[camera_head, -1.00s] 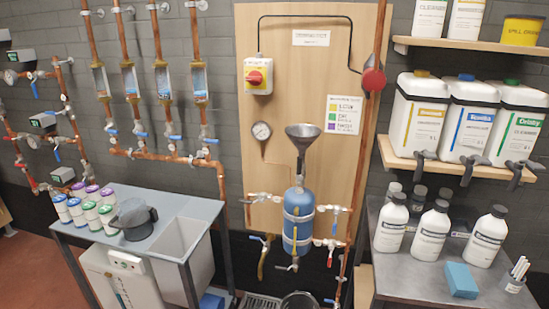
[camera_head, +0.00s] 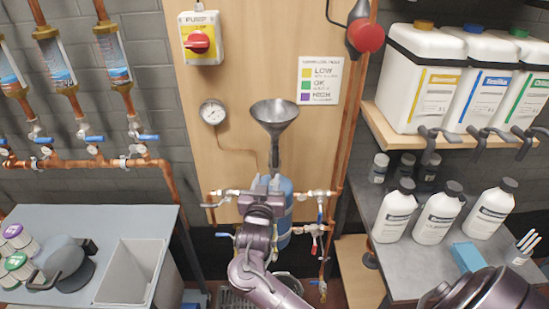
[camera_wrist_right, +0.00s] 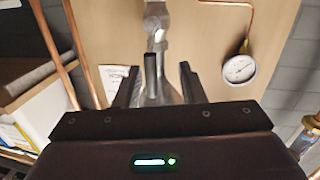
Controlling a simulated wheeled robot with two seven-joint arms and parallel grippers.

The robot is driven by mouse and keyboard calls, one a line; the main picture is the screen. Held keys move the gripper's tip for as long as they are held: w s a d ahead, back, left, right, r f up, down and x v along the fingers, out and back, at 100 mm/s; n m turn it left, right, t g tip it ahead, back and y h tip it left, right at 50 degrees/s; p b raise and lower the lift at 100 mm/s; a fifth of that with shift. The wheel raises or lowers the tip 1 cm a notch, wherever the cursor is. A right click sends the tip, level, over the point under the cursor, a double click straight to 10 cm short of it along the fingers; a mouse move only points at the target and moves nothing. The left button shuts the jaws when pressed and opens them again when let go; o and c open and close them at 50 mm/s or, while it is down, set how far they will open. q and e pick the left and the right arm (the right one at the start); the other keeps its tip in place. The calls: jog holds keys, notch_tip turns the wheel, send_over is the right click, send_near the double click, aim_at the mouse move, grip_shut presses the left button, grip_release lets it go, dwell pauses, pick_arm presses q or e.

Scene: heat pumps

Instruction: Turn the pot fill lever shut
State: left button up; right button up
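A grey metal funnel (camera_head: 275,115) stands above the blue pot (camera_head: 285,188), with a short metal neck between them. The pot fill lever (camera_head: 275,153) looks like a dark grey bar lying upright along this neck. My right gripper (camera_head: 265,182) is in front of the pot, just below the lever in the head view, and covers much of the pot. In the right wrist view, its two dark fingers are apart, with the lever (camera_wrist_right: 151,74) between them. Gaps show on both sides of the lever. My left gripper is not in view.
A pressure gauge (camera_head: 213,112) and a red-and-yellow pump switch (camera_head: 200,38) are on the wooden panel. Small valves with red (camera_head: 314,228) and blue handles flank the pot. A sink (camera_head: 130,272) is left; white bottles (camera_head: 438,215) stand on the right table.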

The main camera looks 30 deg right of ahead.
aim_at(275, 157)
jog(key=shift+m+h, duration=0.4)
jog(key=shift+m, duration=0.3)
jog(key=r, duration=0.1)
jog(key=d+r, duration=0.1)
jog(key=r, duration=0.2)
jog(key=shift+w+d+p, duration=0.1)
jog(key=shift+d+p, duration=0.25)
jog(key=shift+p+x, duration=0.45)
jog(key=shift+x, duration=0.8)
jog(key=x, duration=0.2)
jog(key=shift+w+d+f, duration=0.1)
jog(key=shift+w+d, duration=0.1)
jog(key=shift+w, duration=0.1)
jog(key=shift+w+d+p, duration=0.25)
jog(key=shift+p, duration=0.05)
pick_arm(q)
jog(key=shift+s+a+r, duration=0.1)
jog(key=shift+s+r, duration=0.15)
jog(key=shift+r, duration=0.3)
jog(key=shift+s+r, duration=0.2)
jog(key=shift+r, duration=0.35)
pick_arm(e)
jog(key=shift+f, duration=0.1)
grip_shut()
